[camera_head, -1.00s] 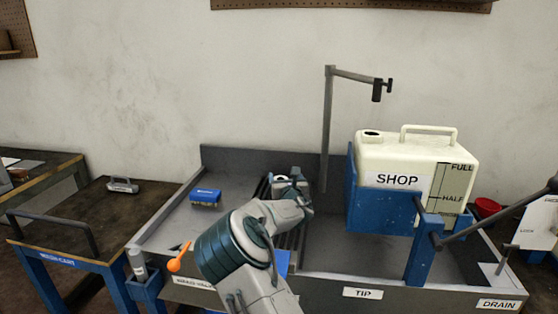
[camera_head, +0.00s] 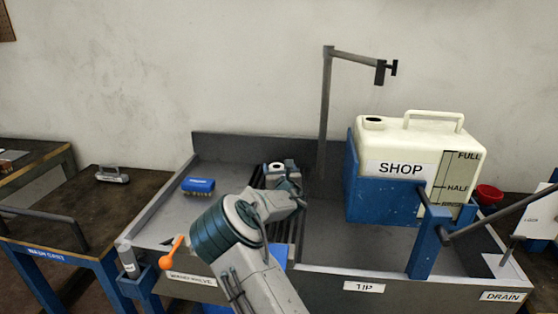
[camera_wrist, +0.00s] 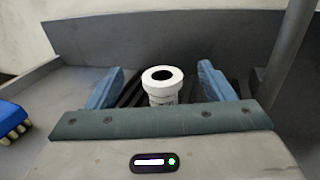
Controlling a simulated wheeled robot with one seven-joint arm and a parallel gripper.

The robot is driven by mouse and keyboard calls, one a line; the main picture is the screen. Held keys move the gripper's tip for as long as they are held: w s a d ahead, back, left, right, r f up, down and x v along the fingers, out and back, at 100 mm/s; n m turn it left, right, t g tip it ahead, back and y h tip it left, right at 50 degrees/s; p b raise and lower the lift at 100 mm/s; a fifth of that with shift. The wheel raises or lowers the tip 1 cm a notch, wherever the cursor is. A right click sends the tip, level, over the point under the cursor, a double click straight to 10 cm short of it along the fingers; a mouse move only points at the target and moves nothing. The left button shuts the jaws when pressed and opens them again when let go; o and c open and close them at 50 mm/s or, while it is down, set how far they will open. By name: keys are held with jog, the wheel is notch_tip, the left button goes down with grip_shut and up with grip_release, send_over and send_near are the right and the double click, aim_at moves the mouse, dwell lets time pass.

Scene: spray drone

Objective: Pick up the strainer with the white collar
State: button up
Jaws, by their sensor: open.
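The strainer with the white collar (camera_wrist: 162,88) stands upright on dark slats in the wrist view. Its white ring has a dark round opening on top. In the head view its white top (camera_head: 275,166) shows beside my gripper, and its lower part is hidden. My gripper (camera_wrist: 161,68) is open, with one blue finger to the left of the strainer and one to the right. Gaps show between the collar and both fingers. The palm edge hides the strainer's base in the wrist view.
A blue brush (camera_head: 198,186) lies left of the slats in the grey sink tray (camera_head: 225,148). A grey post (camera_head: 325,115) rises behind the slats. A cream SHOP tank (camera_head: 415,145) in a blue cradle stands to the right. An orange-handled valve (camera_head: 172,252) is at the front left.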

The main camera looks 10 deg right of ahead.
aim_at(276, 167)
notch_tip(276, 167, down, 4)
jog(key=shift+r, duration=0.1)
jog(key=w, duration=0.5)
jog(key=shift+w+p, duration=0.25)
jog(key=shift+p, duration=0.15)
jog(key=shift+w, duration=1)
jog(key=shift+c, duration=0.4)
jog(key=c, duration=1)
